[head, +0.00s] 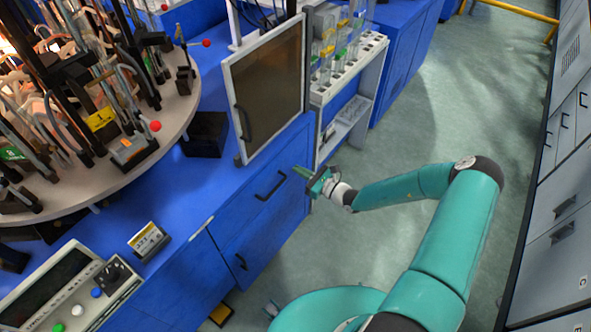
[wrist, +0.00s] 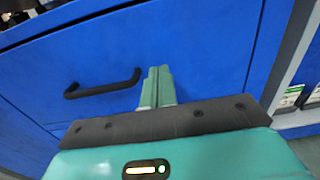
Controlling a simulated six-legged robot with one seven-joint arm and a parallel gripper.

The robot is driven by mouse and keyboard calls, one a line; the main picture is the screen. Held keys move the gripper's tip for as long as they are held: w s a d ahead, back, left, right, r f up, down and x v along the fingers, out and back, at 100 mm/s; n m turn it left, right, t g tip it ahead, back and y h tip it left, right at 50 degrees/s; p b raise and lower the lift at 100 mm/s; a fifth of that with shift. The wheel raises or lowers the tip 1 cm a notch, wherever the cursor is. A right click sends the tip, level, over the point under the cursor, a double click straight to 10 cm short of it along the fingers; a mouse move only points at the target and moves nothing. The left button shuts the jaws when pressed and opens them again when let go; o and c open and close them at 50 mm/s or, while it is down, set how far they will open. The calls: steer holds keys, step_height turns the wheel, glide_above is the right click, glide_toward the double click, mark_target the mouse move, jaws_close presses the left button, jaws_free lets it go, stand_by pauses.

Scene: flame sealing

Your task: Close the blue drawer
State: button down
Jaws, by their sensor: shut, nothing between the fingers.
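The blue drawer (head: 290,160) is in the blue bench's front, below the framed dark panel, with a black bar handle (head: 270,187). In the wrist view the drawer front (wrist: 205,50) fills most of the picture, with its black handle (wrist: 102,84) to the left of my fingers. Its front looks nearly flush with the bench; I cannot tell whether a small gap remains. My gripper (head: 305,173) is at the right part of the drawer front, fingers pointing at it. In the wrist view the green fingers (wrist: 157,72) are together and empty. Contact with the front cannot be told.
A lower blue door (head: 250,240) has its own black handle. A framed dark panel (head: 268,85) stands on the bench above the drawer. A white rack with vials (head: 350,65) stands right of it. A round table of tools (head: 170,125) is at left. The floor at right is clear.

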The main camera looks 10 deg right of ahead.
steer(key=v, duration=1)
steer(key=shift+d, duration=0.2)
steer(key=s+a+r+n+g+h, duration=0.25)
steer(key=s+r+n+g, duration=0.3)
steer(key=r+n, duration=0.4)
steer(key=s+a+r+n+g+h, duration=0.1)
steer(key=s+a+r+n+g, duration=0.25)
steer(key=r+n+g, duration=0.55)
steer(key=s+d+r+n+t+h, duration=0.1)
steer(key=s+r+n+t+h, duration=0.2)
steer(key=s+r, duration=0.5)
steer(key=s+d+r+n+t+h, duration=0.1)
steer(key=s+r+n+t+h, duration=0.3)
steer(key=r, duration=1)
steer(key=s+n+h, duration=0.1)
steer(key=s+h, duration=0.1)
steer(key=s, duration=0.1)
steer(key=shift+s+d+r, duration=0.2)
steer(key=shift+s, duration=0.2)
steer(key=shift+a+n, duration=0.2)
steer(key=shift+n, duration=0.15)
